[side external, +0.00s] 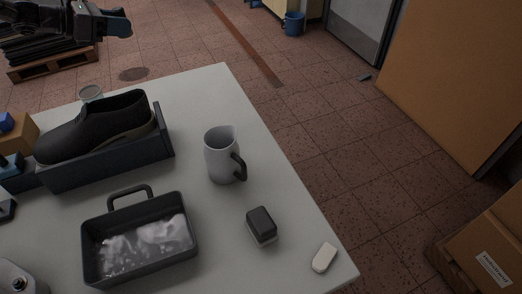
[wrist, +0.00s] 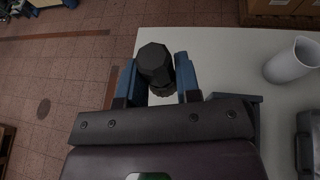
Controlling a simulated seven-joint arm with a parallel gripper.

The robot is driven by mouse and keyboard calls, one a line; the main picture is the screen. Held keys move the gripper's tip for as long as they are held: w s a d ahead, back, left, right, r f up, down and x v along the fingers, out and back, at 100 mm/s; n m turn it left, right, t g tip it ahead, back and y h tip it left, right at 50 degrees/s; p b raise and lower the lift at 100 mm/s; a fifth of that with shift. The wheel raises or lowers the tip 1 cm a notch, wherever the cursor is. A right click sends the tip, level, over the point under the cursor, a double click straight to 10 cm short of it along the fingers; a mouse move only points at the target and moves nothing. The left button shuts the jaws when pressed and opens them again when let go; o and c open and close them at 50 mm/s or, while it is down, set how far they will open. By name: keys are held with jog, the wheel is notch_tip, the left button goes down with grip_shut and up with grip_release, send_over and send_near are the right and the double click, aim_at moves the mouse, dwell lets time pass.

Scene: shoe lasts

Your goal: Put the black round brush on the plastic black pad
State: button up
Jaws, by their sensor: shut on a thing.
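My gripper (wrist: 160,82) shows in the wrist view with its blue fingers shut on the black round brush (wrist: 155,60). The brush has a faceted black top, and a darker, rough part shows below it. The pale table lies behind it; I cannot tell the height. In the side external view the brush cannot be made out. I cannot say for sure which thing is the plastic black pad. A small block with a dark top (side external: 262,222) stands right of a dark handled tray (side external: 192,240). A black shoe (side external: 85,128) sits in a dark holder (side external: 115,168).
A grey jug (side external: 219,155) stands mid-table and also shows in the wrist view (wrist: 290,63). A small pale block (side external: 324,257) lies near the right edge. A brown box (side external: 25,135) is at the left. The table is bare around its far corner.

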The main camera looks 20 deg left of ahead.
jog(key=s+d+m+g+h, duration=0.25)
jog(key=s+d, duration=0.45)
jog(key=d, duration=0.4)
jog(key=s+d+m+g+h, duration=0.2)
jog(key=s+d+m+g, duration=0.15)
jog(key=s+d, duration=0.55)
jog(key=s+d+m+g+h, duration=0.1)
jog(key=s+d+m+g, duration=0.4)
jog(key=s+d, duration=0.8)
send_over(257, 218)
jog(key=f, duration=0.9)
jog(key=s+f, duration=0.1)
jog(key=f, duration=0.4)
jog(key=shift+a, duration=0.4)
jog(key=shift+w+d+f+h, duration=0.3)
jog(key=shift+w+f, duration=0.1)
jog(key=shift+f, duration=0.1)
jog(key=shift+w+d+f, duration=0.1)
jog(key=shift+f, duration=1.6)
